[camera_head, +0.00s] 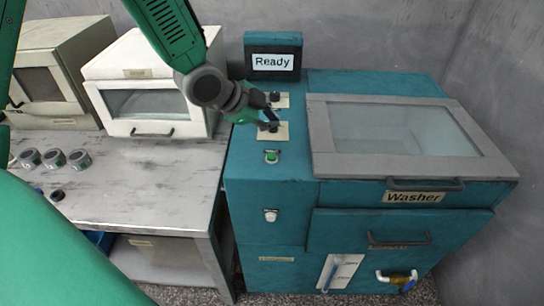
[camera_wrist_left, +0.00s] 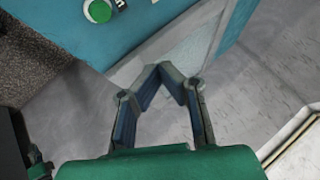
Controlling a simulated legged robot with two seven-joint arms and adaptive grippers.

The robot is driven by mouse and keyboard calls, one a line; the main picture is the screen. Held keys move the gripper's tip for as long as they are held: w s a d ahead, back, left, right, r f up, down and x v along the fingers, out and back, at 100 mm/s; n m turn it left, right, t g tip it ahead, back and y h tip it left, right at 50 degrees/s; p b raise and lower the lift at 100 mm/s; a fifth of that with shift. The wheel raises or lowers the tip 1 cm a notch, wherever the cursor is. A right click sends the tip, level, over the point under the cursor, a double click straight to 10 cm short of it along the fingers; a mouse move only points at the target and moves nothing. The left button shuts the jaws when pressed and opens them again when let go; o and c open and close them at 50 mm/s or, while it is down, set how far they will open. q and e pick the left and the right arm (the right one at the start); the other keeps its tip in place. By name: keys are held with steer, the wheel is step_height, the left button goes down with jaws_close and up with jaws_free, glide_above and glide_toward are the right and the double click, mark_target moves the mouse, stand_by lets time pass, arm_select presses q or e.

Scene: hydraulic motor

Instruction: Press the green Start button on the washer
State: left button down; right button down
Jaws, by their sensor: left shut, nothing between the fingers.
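The teal washer (camera_head: 275,190) stands at the right in the head view, with a glass-topped lid and a "Washer" label. Its green button (camera_head: 271,157) sits on the top panel, left of the lid, below two dark knobs on pale plates. The green button also shows in the left wrist view (camera_wrist_left: 98,11) at the top edge. My left gripper (camera_head: 270,124) is over the panel near the knobs, behind the button in the head view. In the left wrist view its fingers (camera_wrist_left: 163,72) meet at the tips with nothing between them, apart from the button. My right gripper is not in view.
The display (camera_head: 273,57) at the washer's back reads "Ready". A white box with a window (camera_head: 152,85) and a grey table (camera_head: 140,180) with several small round metal parts stand left of the washer. The washer's lid handle (camera_head: 425,184) sticks out at the front.

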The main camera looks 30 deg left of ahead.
mark_target(272, 156)
arm_select(q)
steer(key=f+b, duration=0.3)
steer(key=shift+d+f, duration=0.25)
steer(key=f+b, duration=0.1)
steer(key=f, duration=0.1)
steer(key=a+f+b, duration=0.1)
steer(key=b, duration=0.1)
steer(key=shift+f, duration=0.35)
steer(key=shift+a+f+b, duration=0.1)
steer(key=shift+f+b, duration=0.25)
steer(key=shift+f, duration=0.2)
steer(key=shift+d+r, duration=0.15)
steer(key=shift+d, duration=0.35)
steer(key=shift+a, duration=0.4)
steer(key=shift+d, duration=0.3)
steer(key=shift+s+a+f, duration=0.1)
steer(key=shift+a+f, duration=0.2)
steer(key=shift+f, duration=0.2)
